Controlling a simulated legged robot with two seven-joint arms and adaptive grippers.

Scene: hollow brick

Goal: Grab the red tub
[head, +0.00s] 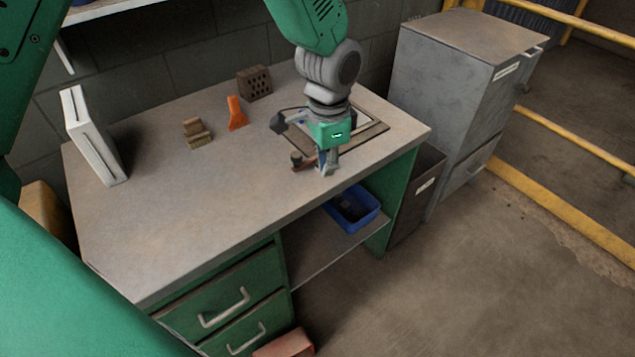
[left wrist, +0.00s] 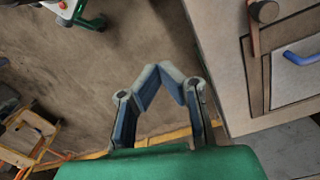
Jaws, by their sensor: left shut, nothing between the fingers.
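I see no clear red tub in either view. A reddish, box-like thing (head: 284,344) is cut off by the bottom edge of the head view, beside the green drawers; I cannot tell whether it is a tub. My left gripper (head: 327,168) hangs by the front edge of the desk, at the right of the work surface. Its fingers (left wrist: 162,72) show in the left wrist view, tips together with nothing between them, over floor beside the desk edge. My right gripper is not in view.
The desk (head: 180,215) holds an orange piece (head: 236,113), a hollow brick (head: 254,83), wooden blocks (head: 197,132), a white upright object (head: 92,135) and a framed board (head: 365,133). A blue bin (head: 352,208) sits on the shelf below. A grey cabinet (head: 455,95) stands right.

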